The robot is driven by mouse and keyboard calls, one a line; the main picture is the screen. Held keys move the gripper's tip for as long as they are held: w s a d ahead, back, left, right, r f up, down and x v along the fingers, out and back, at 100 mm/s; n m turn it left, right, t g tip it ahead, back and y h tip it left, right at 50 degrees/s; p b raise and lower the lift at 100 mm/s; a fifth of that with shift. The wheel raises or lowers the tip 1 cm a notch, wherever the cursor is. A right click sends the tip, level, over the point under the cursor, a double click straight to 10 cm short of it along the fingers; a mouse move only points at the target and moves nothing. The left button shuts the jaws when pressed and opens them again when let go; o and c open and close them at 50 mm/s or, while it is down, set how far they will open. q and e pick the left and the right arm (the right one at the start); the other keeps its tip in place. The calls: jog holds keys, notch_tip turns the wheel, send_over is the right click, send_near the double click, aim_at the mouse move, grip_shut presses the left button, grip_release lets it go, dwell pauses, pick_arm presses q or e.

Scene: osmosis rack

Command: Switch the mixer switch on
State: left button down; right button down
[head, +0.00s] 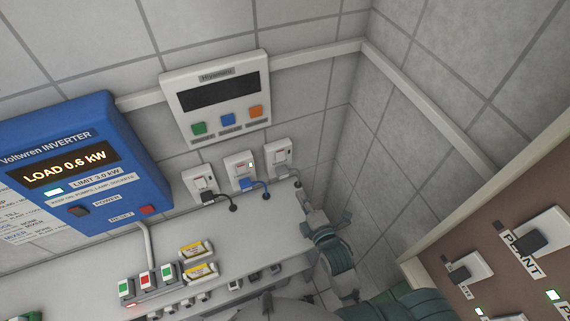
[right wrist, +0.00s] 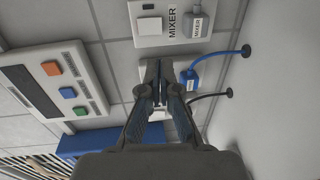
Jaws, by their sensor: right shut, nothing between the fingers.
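The mixer outlet (right wrist: 165,20) is a white wall plate at the top of the right wrist view, labelled MIXER. Its white rocker switch (right wrist: 148,26) sits beside a grey plug (right wrist: 193,27), also tagged MIXER. I cannot tell the switch's position. In the head view this looks like the rightmost outlet (head: 280,158) of three. My right gripper (right wrist: 157,80) is shut and empty. Its tips lie in front of the neighbouring outlet with the blue plug (right wrist: 187,80), hiding most of that plate. In the head view the right gripper (head: 309,212) is below and right of the outlets. My left gripper is not in view.
A panel with green, blue and orange buttons (head: 215,95) hangs above the outlets. A blue inverter (head: 85,165) reads LOAD 0.6 kW, LIMIT 3.0 kW. A brown switch panel (head: 510,265) stands at right. Cords run from the outlets to the ledge (head: 225,250). A side wall is close at right.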

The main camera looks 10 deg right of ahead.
aim_at(282, 160)
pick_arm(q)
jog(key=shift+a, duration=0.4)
pick_arm(e)
jog(key=shift+a+r, duration=0.1)
jog(key=shift+a, duration=0.1)
